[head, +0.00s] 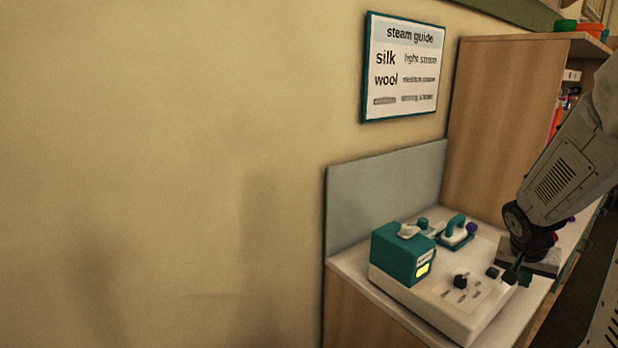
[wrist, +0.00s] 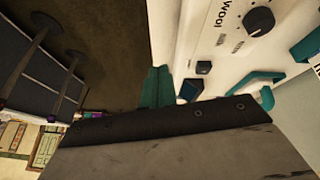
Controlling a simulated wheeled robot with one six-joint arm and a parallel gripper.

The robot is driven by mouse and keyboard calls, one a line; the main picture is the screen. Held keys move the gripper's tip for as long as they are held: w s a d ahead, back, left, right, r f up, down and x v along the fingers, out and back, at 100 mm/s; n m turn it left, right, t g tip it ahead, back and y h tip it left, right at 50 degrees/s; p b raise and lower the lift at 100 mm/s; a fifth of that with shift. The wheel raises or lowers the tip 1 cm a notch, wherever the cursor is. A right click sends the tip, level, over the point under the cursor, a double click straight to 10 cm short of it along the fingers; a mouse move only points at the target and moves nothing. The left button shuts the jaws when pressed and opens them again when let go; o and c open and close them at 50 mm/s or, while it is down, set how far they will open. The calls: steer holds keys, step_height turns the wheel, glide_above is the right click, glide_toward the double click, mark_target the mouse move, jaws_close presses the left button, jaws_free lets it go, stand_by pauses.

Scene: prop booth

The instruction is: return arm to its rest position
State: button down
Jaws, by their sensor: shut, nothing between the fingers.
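My arm reaches in from the right of the head view. My gripper (head: 513,274) is shut and empty, pointing down at the right end of the white steam unit (head: 447,309). In the head view it overlaps the unit's edge; I cannot tell whether it touches.
A steam guide sign (head: 403,67) hangs on the wall. A tall wooden cabinet (head: 497,125) stands behind. The space before the left wall is clear.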

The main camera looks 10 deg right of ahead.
steer(key=s+a+r+n+y, duration=0.1)
steer(key=s+a+r+n, duration=0.2)
steer(key=a, duration=0.8)
steer(key=s+a+r+n+y, duration=0.2)
steer(key=s+a+r+n, duration=0.2)
steer(key=a, duration=0.7)
steer(key=s+a+r+n+y, duration=0.2)
steer(key=s+a+r, duration=0.3)
steer(key=a, duration=0.6)
steer(key=s+n, duration=0.1)
steer(key=s, duration=0.1)
steer(key=shift+s+r+n, duration=0.2)
steer(key=shift+s+n, duration=0.1)
